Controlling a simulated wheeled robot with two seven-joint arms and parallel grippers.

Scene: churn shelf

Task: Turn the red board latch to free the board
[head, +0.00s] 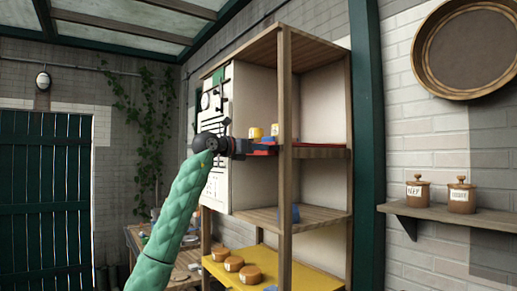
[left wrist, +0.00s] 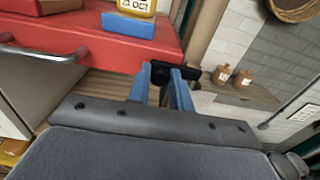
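My left gripper (head: 243,147) reaches from the left to the front of the wooden shelf unit, at the height of its middle shelf. In the left wrist view its two blue fingers (left wrist: 167,83) stand a little apart, with black parts at their tips. I cannot tell whether these black parts are pads or something held. A red board (left wrist: 88,42) with a metal handle lies just beyond the fingers; it also shows on the middle shelf (head: 322,145). I cannot make out the red latch as a separate part. My right gripper is not in view.
A yellow jar (left wrist: 138,6) and a blue block (left wrist: 128,25) stand on the red board. A white panel (head: 216,180) with black shapes covers the unit's left side. A wall shelf (head: 445,210) holds two canisters at right.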

